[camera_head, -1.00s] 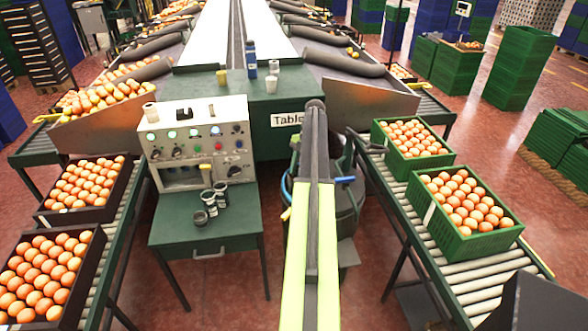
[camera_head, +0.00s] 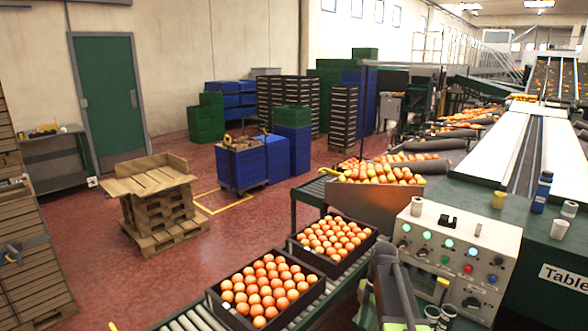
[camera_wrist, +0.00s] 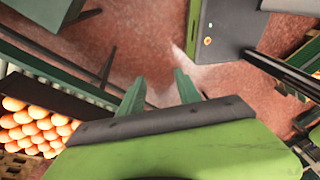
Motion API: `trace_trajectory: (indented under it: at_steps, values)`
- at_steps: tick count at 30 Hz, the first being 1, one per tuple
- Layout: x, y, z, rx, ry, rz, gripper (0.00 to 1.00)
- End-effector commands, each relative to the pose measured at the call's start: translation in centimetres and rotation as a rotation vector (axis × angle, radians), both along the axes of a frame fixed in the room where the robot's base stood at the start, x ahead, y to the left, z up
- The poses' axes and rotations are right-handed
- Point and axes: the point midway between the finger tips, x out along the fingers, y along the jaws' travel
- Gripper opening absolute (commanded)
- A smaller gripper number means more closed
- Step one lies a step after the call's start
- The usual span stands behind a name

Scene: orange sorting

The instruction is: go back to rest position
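My gripper (camera_wrist: 159,78) shows in the wrist view with its two green fingers apart and nothing between them. Red floor lies below the fingers. A dark crate of oranges (camera_wrist: 30,128) is at the left of that view, apart from the fingers. In the head view, part of my arm (camera_head: 395,285) stands at the bottom, right of the crates, but my fingertips cannot be made out there.
Two dark crates, a near one (camera_head: 242,321) and a far one (camera_head: 304,262), hold oranges on a roller conveyor (camera_head: 185,322). A control box (camera_head: 455,250) stands right of them. Cardboard boxes on a pallet (camera_head: 160,205) stand at left. The red floor between is mostly clear.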

Motion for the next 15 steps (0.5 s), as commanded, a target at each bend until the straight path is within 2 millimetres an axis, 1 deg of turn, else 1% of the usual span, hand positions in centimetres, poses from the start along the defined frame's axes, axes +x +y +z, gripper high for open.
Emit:
trace_trajectory:
  at_steps: [1, 2, 3, 5, 6, 7, 10, 12, 15]
  values:
    - [-2.8, 4.6, -0.2, -0.053, 0.004, -0.094, 0.4]
    - [-3.8, 6.4, -0.3, -0.086, 0.004, -0.176, 0.4]
    - [-5.0, 8.2, -0.4, -0.126, 0.002, -0.292, 0.4]
    - [-6.6, 10.0, -0.5, -0.176, -0.004, -0.483, 0.4]
    - [-7.5, 10.6, -0.6, -0.205, -0.01, -0.621, 0.4]
    - [-8.2, 10.7, -0.6, -0.223, -0.013, -0.73, 0.4]
    - [-9.5, 9.9, -0.7, -0.267, -0.02, -1.102, 0.4]
    - [-9.6, 9.6, -0.7, -0.282, -0.021, -1.324, 0.4]
    - [-8.9, 9.4, -0.8, -0.287, -0.014, -1.561, 0.4]
